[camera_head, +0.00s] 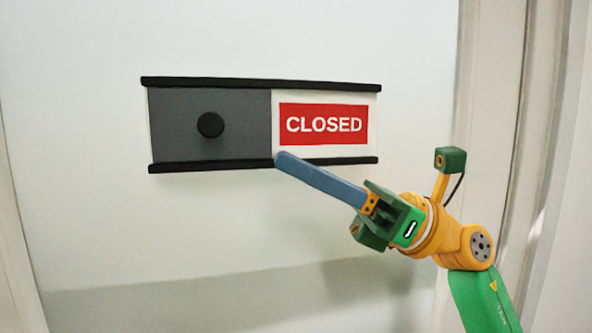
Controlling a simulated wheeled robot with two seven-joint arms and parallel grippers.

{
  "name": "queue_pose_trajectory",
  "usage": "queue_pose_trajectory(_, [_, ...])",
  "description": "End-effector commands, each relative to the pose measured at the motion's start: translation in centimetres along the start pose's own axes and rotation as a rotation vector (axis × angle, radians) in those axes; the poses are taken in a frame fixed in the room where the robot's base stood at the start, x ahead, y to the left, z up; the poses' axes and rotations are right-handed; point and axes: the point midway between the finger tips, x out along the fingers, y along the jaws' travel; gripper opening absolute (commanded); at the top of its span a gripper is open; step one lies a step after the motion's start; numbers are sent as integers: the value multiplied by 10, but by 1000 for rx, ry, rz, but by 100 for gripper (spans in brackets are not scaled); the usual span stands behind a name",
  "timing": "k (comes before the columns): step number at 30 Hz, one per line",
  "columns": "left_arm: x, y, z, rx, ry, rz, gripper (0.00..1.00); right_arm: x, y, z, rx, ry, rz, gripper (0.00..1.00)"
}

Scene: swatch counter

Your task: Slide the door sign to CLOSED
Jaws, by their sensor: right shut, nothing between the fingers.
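The door sign (262,161) is mounted on a white door, between a black upper rail and a black lower rail. Its grey sliding cover (172,127), with a round black knob (210,125), sits over the left half. The right half is uncovered and shows a red panel reading CLOSED (323,138). My right gripper (283,160) is shut and empty. Its blue-grey fingertips are at the lower rail, just right of the cover's lower right corner; I cannot tell whether they touch it. My left gripper is not in view.
The white door (230,225) is flat and clear around the sign. A pale door frame (492,100) runs down the right side, behind my right arm. Another frame edge (12,240) shows at the far left.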

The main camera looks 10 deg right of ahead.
Motion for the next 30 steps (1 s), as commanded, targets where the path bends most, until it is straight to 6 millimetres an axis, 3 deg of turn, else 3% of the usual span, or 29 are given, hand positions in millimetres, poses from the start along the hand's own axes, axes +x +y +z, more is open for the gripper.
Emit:
queue_pose_trajectory(1, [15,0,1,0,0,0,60,-17,-1,-7,-1,-1,-5,0])
queue_pose_trajectory(6, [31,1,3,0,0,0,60,-54,-1,-5,0,0,-4,0])
queue_pose_trajectory(12, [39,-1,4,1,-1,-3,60,-79,0,-2,-1,0,-1,0])
queue_pose_trajectory(30, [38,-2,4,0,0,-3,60,-82,0,0,0,1,1,0])
